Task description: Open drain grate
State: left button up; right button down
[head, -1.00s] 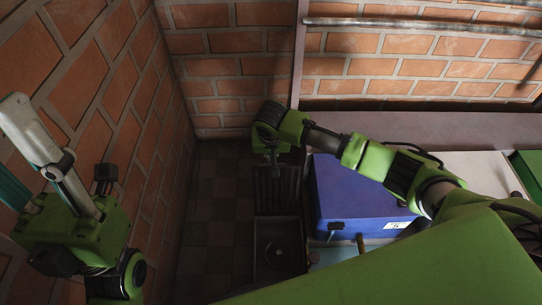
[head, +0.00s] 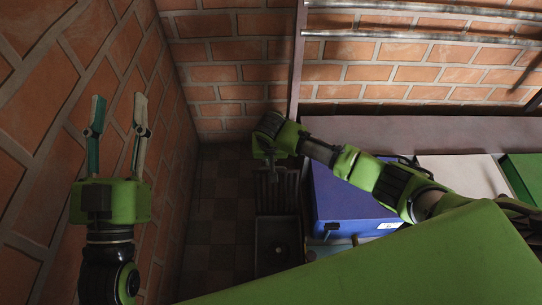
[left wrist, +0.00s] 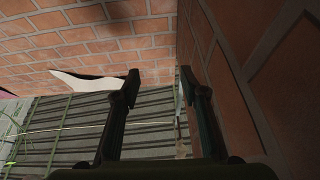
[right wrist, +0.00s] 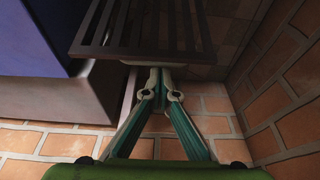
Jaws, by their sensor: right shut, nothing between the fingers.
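The drain grate (head: 290,190) is a dark slatted panel at the far end of the square drain basin (head: 262,255) in the head view. The basin's inside and round drain hole are uncovered, and the grate appears raised; its exact tilt is hard to tell. My right gripper (head: 271,174) is at the grate's far side and partly hides it. In the right wrist view the right gripper (right wrist: 159,80) is shut and empty, its fingertips at the edge of the grate (right wrist: 150,38); contact is unclear. My left gripper (head: 118,110) is open and empty beside the left brick wall.
A blue box (head: 345,195) stands just right of the basin, with a white surface (head: 465,175) and a green box (head: 525,175) further right. Brick walls close off the left and back. The dark tiled floor (head: 220,220) left of the basin is clear.

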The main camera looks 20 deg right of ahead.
aim_at(271, 185)
jog(key=shift+s+a+r+p, duration=0.1)
jog(key=shift+s+r+p, duration=0.2)
jog(key=shift+p, duration=0.9)
pick_arm(q)
notch_tip(271, 185, down, 16)
jog(key=s+a+g+y+p, duration=0.1)
jog(key=a+g+y+p, duration=0.2)
jog(key=g, duration=0.6)
pick_arm(e)
jog(key=s+p, duration=0.1)
jog(key=p, duration=0.1)
jog(key=s+p, duration=0.2)
jog(key=s+a+p, duration=0.1)
jog(key=s+p, duration=0.1)
jog(key=shift+r, duration=0.35)
pick_arm(q)
jog(key=s+a+f+n+g+y, duration=0.1)
jog(key=s+a+f+g+y, duration=0.1)
jog(key=s+a+f+g, duration=0.3)
jog(key=s+f+g, duration=0.4)
jog(key=s+f, duration=0.3)
jog(key=s, duration=0.4)
jog(key=shift+f+g+y, duration=0.3)
jog(key=shift+g+y, duration=0.1)
pick_arm(e)
jog(key=shift+f, duration=0.1)
